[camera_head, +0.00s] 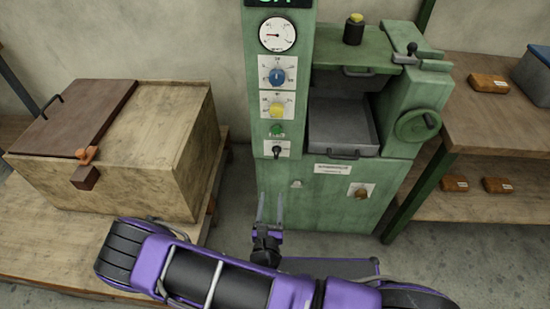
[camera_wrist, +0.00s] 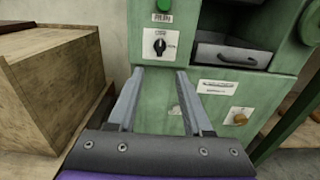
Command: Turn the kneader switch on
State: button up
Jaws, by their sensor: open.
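The green machine (camera_head: 330,215) stands ahead. A black rotary switch (camera_head: 277,150) on a white plate sits at the bottom of its control column, below a green button (camera_head: 276,130). The same black switch shows in the wrist view (camera_wrist: 159,45), its handle about upright. A brownish knob on a pale plate (camera_head: 361,192) is on the lower front, also in the wrist view (camera_wrist: 238,117). The labels are too small to read, so I cannot tell which is the kneader switch. My gripper (camera_head: 270,203) is open and empty, below the black switch and apart from it.
A wooden chest (camera_head: 150,150) with a brown lid stands left of the machine. A blue knob (camera_head: 277,76), yellow knob (camera_head: 277,109) and gauge (camera_head: 277,34) are higher on the column. A handwheel (camera_head: 417,125) juts out right, beside a wooden shelf (camera_head: 495,125).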

aim_at(276, 154)
jog(key=w, duration=0.5)
jog(key=w+b, duration=0.1)
jog(key=w, duration=1.1)
jog(key=shift+w+d+b, duration=0.1)
jog(key=shift+d+b, duration=0.2)
jog(key=shift+b, duration=0.1)
jog(key=shift+c, duration=0.3)
grip_shut()
